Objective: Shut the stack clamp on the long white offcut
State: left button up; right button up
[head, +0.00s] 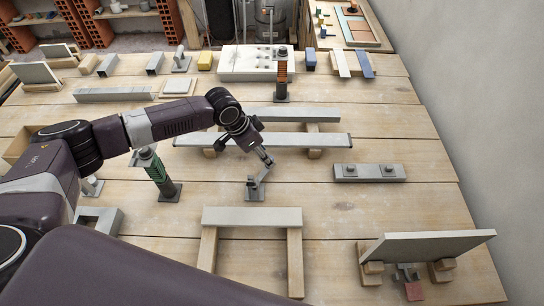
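A long pale offcut (310,140) lies left to right across wooden supports in the middle of the table, with dark ends. A small grey metal clamp (255,190) with a flat base plate and a slanted lever stands just in front of it. My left gripper (266,158) reaches down over the offcut, its fingertips at the upper end of the clamp's lever. The fingers are small and overlap the lever, so I cannot tell whether they hold it. The clamp's jaw is too small to tell whether it touches the offcut. My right gripper is out of view.
A shorter white board (252,217) rests on two wooden strips in front. A green spring post (158,173) stands left of the clamp. A grey bar with two knobs (369,173) lies right. A tilted grey panel (425,246) stands front right. Table between clamp and bar is clear.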

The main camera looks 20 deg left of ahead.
pick_arm(q)
jog(key=x, duration=0.3)
jog(key=shift+w+d+f, duration=0.15)
jog(key=shift+w+f, duration=0.1)
jog(key=shift+f, duration=0.05)
jog(key=shift+w+f+p, duration=0.15)
jog(key=shift+f+p, duration=0.15)
jog(key=shift+f, duration=0.15)
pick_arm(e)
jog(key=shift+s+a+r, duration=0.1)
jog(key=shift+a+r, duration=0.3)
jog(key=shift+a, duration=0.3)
pick_arm(q)
jog(key=shift+c, duration=0.9)
grip_shut()
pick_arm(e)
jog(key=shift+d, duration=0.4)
